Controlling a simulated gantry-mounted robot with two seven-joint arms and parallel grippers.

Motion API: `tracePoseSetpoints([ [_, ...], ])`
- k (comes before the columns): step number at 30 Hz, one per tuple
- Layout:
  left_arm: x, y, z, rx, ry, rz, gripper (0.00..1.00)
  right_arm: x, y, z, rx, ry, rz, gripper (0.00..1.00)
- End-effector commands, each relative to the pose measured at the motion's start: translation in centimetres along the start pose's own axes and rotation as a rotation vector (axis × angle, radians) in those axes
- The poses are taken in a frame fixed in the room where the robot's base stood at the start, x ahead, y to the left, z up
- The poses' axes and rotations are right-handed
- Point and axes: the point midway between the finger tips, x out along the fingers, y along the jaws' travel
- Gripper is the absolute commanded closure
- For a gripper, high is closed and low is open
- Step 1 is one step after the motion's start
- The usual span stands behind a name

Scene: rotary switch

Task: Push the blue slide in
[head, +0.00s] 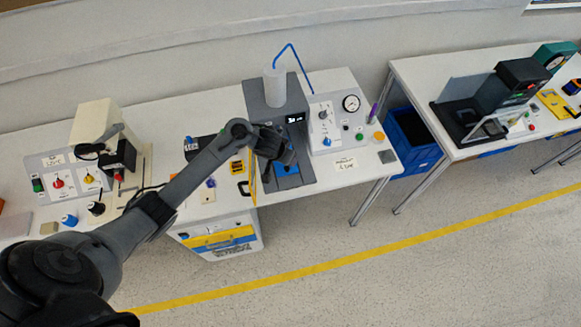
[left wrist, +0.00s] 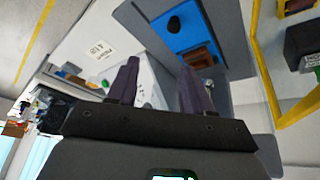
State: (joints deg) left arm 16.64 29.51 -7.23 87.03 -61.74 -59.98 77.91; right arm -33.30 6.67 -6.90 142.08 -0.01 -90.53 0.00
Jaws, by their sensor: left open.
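The blue slide (head: 288,169) lies in the grey fixture (head: 307,176) on the left table, partly hidden under my gripper in the head view. In the left wrist view the blue slide (left wrist: 187,33) shows as a flat blue plate with a black round knob (left wrist: 173,24) on it and a brown block (left wrist: 200,57) at its near end. My left gripper (head: 283,157) hangs over the fixture's front part. In the left wrist view its two fingers (left wrist: 158,68) are spread apart with nothing between them; I cannot tell whether they touch anything. My right gripper is not in view.
A white cylinder (head: 275,88) with a blue hose stands behind the fixture. A sloped panel with a gauge (head: 351,103) and knobs is to its right. A yellow frame (left wrist: 268,85) stands beside the fixture. A switch panel (head: 62,178) is at the left.

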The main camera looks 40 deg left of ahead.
Motion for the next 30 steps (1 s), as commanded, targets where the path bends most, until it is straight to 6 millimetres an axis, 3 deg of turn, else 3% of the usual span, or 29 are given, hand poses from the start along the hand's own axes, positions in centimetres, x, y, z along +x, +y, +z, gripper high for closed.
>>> tracePoseSetpoints([
  [2,0.9,-1.3,1.5,0.007,-0.024,-0.025,0.50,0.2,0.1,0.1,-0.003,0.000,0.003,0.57],
  [5,1.9,-1.5,2.2,0.006,-0.035,-0.028,0.50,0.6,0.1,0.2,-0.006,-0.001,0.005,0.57],
  [21,9.8,-1.7,2.3,0.001,-0.034,-0.028,0.50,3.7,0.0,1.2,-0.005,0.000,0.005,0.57],
  [30,11.6,-1.8,2.3,0.001,-0.033,-0.028,0.50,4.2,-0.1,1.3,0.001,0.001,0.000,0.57],
])
